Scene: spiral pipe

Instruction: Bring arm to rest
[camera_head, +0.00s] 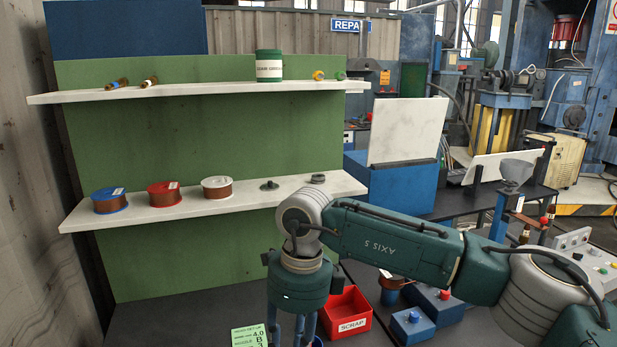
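My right arm (395,240), green and grey and marked "AXIS 5", comes in from the right and reaches across the lower middle. Its wrist bends downward in front of the lower shelf's right end. My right gripper (297,328) points down at the bottom edge of the view, left of the red scrap bin. Its blue-grey fingers are cut off by the frame, so their tips and anything between them are hidden. My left arm and gripper are not in view.
The lower white shelf (245,198) holds several spools and small dark parts. The upper shelf (210,90) holds a green canister (269,66) and small pieces. A red scrap bin (345,312), blue boxes (413,326) and a green card (248,336) are near the arm.

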